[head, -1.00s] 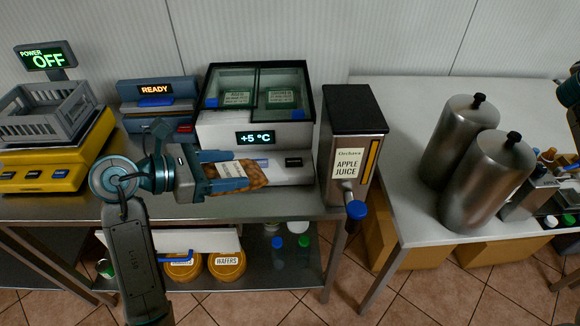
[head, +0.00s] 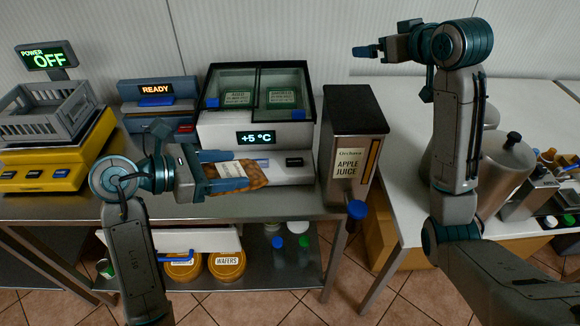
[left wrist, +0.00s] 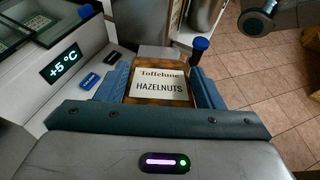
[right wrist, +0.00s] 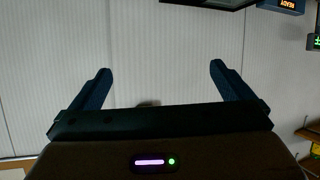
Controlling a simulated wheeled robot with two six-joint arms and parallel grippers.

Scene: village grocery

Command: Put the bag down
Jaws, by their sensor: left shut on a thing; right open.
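The bag of hazelnuts (head: 252,174) is brown with a white label. My left gripper (head: 228,170) is shut on it and holds it in front of the cooler with the +5 °C display. In the left wrist view the bag's label (left wrist: 160,82) reads Toffelane Hazelnuts and lies between the two blue fingers (left wrist: 163,88). Whether the bag touches the steel counter (head: 262,204) below cannot be told. My right gripper (head: 366,51) is raised near the back wall, above the white table. In the right wrist view its fingers (right wrist: 160,85) are wide apart with nothing between them.
The cooler (head: 222,130) stands behind the bag, and the apple juice dispenser (head: 350,140) to its right. The ready-lit machine (head: 150,92) and yellow scale (head: 50,180) stand left. Steel canisters (head: 505,165) are partly behind my right arm. A narrow counter strip in front is bare.

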